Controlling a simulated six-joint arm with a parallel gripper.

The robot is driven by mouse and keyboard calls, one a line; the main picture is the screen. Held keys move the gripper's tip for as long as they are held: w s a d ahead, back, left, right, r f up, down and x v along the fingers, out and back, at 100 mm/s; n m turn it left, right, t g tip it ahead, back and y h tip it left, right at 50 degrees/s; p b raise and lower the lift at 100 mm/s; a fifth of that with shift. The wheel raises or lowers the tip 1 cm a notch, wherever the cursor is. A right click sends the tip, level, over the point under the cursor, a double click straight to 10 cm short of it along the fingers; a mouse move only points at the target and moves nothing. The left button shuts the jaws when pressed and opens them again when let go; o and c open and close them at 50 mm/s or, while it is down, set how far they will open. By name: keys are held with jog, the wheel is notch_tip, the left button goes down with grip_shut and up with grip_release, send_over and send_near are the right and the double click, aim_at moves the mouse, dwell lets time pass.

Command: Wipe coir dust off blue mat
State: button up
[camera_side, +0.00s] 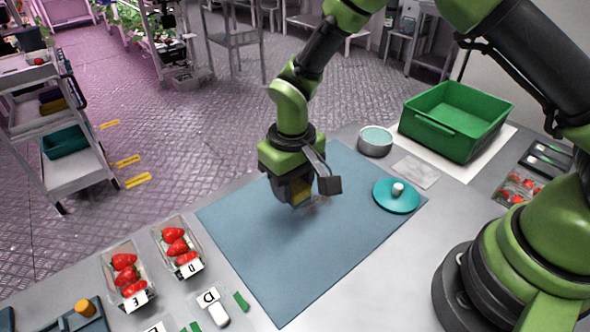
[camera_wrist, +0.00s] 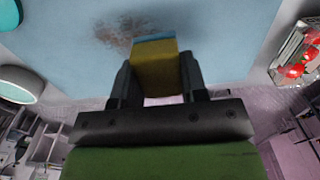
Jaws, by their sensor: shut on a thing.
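The blue mat (camera_side: 270,245) lies on the grey table and also fills the top of the wrist view (camera_wrist: 230,40). My gripper (camera_side: 299,195) is low over the mat's upper middle. In the wrist view my gripper (camera_wrist: 154,75) is shut on a yellow sponge (camera_wrist: 154,70) with a blue face. The sponge shows only partly in the side view (camera_side: 300,190). Brown coir dust (camera_wrist: 122,30) lies on the mat beside the sponge; in the side view a faint brown patch (camera_side: 318,204) shows next to my gripper. I cannot tell whether the sponge touches the mat.
A round tin (camera_side: 375,141) and a green crate (camera_side: 455,92) stand behind. Strawberry punnets (camera_side: 126,275) stand at the front left. The mat's front half is clear.

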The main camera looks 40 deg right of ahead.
aim_at(289, 210)
notch_tip(289, 210, down, 5)
jog(key=shift+d+f, duration=0.15)
jog(key=shift+d, duration=5.5)
jog(key=shift+a, duration=5.55)
jog(key=shift+w+a, duration=0.1)
jog(key=shift+w, duration=0.55)
jog(key=shift+d, duration=5.7)
jog(key=shift+a, duration=5.65)
jog(key=shift+r, duration=4)
